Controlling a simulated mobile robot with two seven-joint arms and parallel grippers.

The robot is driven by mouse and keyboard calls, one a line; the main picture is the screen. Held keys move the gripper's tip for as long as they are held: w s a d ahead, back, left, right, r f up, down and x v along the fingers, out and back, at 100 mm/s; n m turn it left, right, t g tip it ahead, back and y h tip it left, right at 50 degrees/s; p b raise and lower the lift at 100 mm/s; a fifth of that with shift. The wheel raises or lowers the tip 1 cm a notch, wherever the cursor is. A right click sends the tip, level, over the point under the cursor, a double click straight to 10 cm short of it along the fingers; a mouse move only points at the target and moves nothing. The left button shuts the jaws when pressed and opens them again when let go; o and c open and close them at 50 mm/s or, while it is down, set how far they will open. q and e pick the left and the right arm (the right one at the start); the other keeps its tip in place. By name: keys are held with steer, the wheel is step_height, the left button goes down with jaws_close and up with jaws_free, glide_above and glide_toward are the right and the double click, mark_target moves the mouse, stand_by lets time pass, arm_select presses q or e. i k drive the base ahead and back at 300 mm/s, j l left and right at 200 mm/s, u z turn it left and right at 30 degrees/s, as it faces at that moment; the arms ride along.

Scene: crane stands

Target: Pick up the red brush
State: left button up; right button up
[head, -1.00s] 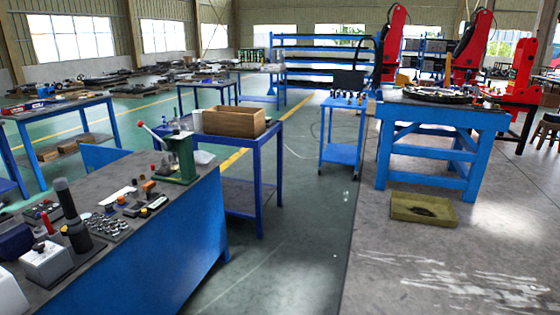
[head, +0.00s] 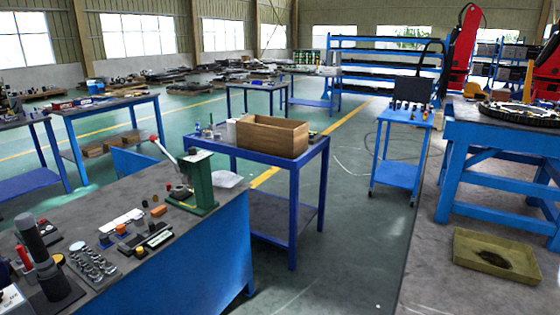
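I cannot make out a red brush for certain. A small upright red object (head: 24,257) stands on the near workbench (head: 165,285) at the lower left, too small to identify. A flat red item (head: 62,105) lies on the far left blue table, also unclear. Neither of my grippers shows in the head view.
The near workbench carries a green hand press (head: 198,185), a black cylinder (head: 40,255) and several small parts. Beyond it stands a blue table with a wooden box (head: 272,136). A blue cart (head: 398,172) and olive tray (head: 495,256) are right. Floor between is clear.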

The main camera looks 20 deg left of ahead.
mark_target(20, 250)
steer(key=i+u, duration=0.3)
steer(key=i, duration=0.2)
steer(key=i+u, duration=0.3)
steer(key=i, duration=0.25)
steer(key=i+z, duration=0.25)
steer(key=i+j+z, duration=0.25)
steer(key=i+l+z, duration=0.1)
steer(key=z, duration=7.5)
